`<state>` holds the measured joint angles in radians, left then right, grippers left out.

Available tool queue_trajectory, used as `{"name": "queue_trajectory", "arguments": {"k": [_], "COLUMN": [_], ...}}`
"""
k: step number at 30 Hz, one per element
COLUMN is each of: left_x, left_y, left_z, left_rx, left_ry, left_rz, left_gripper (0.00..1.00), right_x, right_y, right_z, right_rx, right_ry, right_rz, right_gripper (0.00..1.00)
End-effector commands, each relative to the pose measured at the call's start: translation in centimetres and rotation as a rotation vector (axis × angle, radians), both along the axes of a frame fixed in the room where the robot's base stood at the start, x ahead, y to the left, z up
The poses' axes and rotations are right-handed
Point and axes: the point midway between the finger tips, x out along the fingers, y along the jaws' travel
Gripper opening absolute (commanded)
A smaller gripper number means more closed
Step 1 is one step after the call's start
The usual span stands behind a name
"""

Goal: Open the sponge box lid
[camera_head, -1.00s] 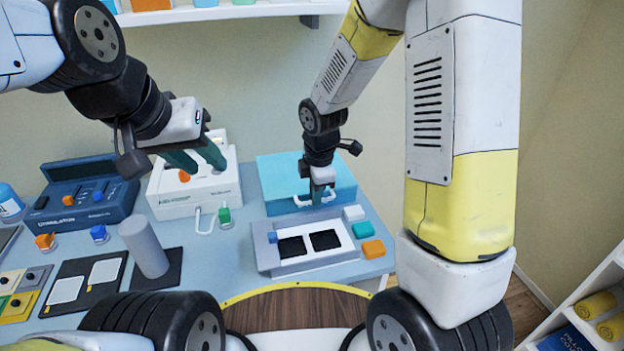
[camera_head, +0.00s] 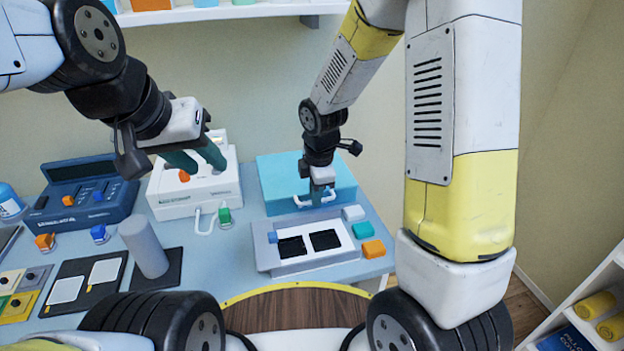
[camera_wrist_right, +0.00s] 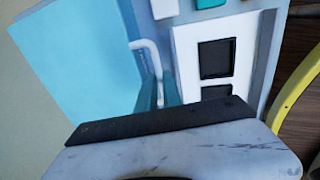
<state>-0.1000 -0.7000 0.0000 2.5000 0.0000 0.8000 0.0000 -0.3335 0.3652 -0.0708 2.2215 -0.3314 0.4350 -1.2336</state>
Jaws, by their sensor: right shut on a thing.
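The sponge box is the turquoise box (camera_head: 280,180) at the back right of the table, with its lid down. A white bar handle (camera_head: 329,196) is on its front edge; it also shows in the right wrist view (camera_wrist_right: 150,52). My right gripper (camera_head: 316,198) is at this handle with its fingers shut on it; the fingers show in the right wrist view (camera_wrist_right: 160,92). My left gripper (camera_head: 198,162) is over the white device (camera_head: 205,190), away from the box. Its two green fingers are apart with nothing seen between them.
In front of the box is a grey tray (camera_head: 262,255) with two black pads. Small white, teal and orange blocks (camera_head: 373,248) lie right of it. A blue stimulator unit (camera_head: 85,205) and a grey cylinder (camera_head: 145,248) stand on the left. A shelf (camera_head: 220,12) hangs above.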

Motion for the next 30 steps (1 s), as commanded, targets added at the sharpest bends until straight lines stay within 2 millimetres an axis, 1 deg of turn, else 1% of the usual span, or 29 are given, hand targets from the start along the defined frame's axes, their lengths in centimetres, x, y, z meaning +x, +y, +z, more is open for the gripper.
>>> {"name": "queue_trajectory", "arguments": {"k": [5, 8, 11, 14, 20, 24, 30], "left_x": [0.0, 0.0, 0.0, 0.0, 0.0, 0.0, 0.0], "left_y": [0.0, 0.0, 0.0, 0.0, 0.0, 0.0, 0.0], "left_z": [0.0, 0.0, 0.0, 0.0, 0.0, 0.0, 0.0], "left_rx": [0.0, 0.0, 0.0, 0.0, 0.0, 0.0, 0.0], "left_ry": [0.0, 0.0, 0.0, 0.0, 0.0, 0.0, 0.0], "left_rz": [0.0, 0.0, 0.0, 0.0, 0.0, 0.0, 0.0], "left_gripper": [0.36, 0.36, 0.36, 0.36, 0.36, 0.36, 0.36], "right_x": [0.1, 0.2, 0.5, 0.8, 1.9, 3.0, 4.8], "right_y": [0.0, 0.0, 0.0, 0.1, 0.4, 0.6, 0.9], "right_z": [0.3, 0.9, 1.9, 3.4, 6.8, 9.4, 12.1], "right_rx": [-0.002, -0.006, -0.012, -0.022, -0.047, -0.047, -0.046], "right_ry": [0.009, 0.028, 0.066, 0.119, 0.247, 0.239, 0.234], "right_rz": [-0.001, -0.003, -0.003, -0.002, -0.002, -0.001, 0.0], "right_gripper": [0.0, 0.0, 0.0, 0.0, 0.0, 0.0, 0.0]}}
